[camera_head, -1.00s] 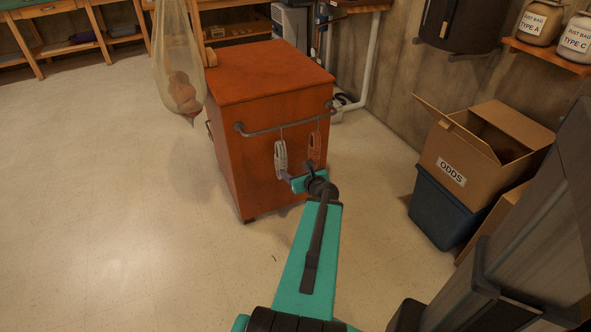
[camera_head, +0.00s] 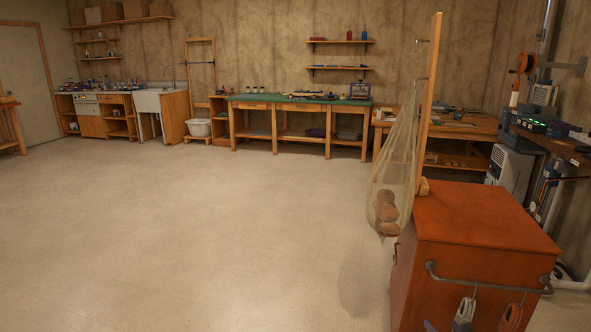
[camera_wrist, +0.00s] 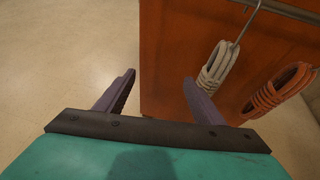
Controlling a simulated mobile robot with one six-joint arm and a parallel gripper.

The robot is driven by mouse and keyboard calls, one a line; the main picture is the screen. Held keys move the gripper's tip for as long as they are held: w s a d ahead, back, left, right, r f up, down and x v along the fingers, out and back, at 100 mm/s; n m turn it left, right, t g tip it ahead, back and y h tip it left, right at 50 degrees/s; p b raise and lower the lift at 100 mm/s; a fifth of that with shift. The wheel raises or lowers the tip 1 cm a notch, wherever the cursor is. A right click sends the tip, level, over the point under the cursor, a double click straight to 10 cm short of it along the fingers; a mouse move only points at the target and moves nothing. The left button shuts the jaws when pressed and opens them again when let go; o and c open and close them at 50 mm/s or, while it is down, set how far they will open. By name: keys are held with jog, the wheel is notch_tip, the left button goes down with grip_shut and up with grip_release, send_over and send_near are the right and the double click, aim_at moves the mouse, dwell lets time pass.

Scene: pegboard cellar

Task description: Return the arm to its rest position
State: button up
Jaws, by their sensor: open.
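My gripper (camera_wrist: 158,88) is open in the wrist view, with two dark purple fingers spread apart and nothing between them. Its fingers point toward the orange-brown cabinet (camera_wrist: 175,45). A pale cord bundle (camera_wrist: 216,68) hangs from a hook just right of the right finger, and I cannot tell if they touch. An orange cord bundle (camera_wrist: 275,93) hangs further right. In the head view most of my arm is out of sight below the frame.
The cabinet (camera_head: 480,225) stands at the right with a front rail (camera_head: 490,288) and a post holding a net bag (camera_head: 392,175). The floor (camera_head: 190,220) at left and middle is clear. Workbenches (camera_head: 300,104) line the back wall, and a shelf (camera_head: 560,142) juts in at right.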

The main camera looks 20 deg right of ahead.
jog(key=w+a+f+n+y+p, duration=0.1)
jog(key=w+a+n+y+p, duration=0.15)
jog(key=w+a, duration=0.65)
jog(key=w+a+f+n+y+p, duration=0.2)
jog(key=w+a+y, duration=0.15)
jog(key=a, duration=0.85)
jog(key=a+f+n+g+y+p, duration=0.25)
jog(key=a+n, duration=0.25)
jog(key=a, duration=0.7)
jog(key=a+f+n+g+y+p, duration=0.2)
jog(key=a+n+p, duration=0.15)
jog(key=a, duration=0.95)
jog(key=s+a+f+n+g+p, duration=0.2)
jog(key=s+a+f+n+g, duration=0.15)
jog(key=s+a+n, duration=0.4)
jog(key=s+a+f+n+g+p, duration=0.2)
jog(key=s+a+n+g, duration=0.2)
jog(key=s+a+n, duration=0.4)
jog(key=s+d+n+g+h, duration=0.2)
jog(key=s+d+n, duration=0.1)
jog(key=s+n, duration=0.3)
jog(key=s+d+n+g+h, duration=0.2)
jog(key=s+d+n+g, duration=0.1)
jog(key=s+n, duration=0.4)
jog(key=shift+s+d+p, duration=0.2)
jog(key=shift+d+p, duration=0.2)
jog(key=shift+d, duration=0.35)
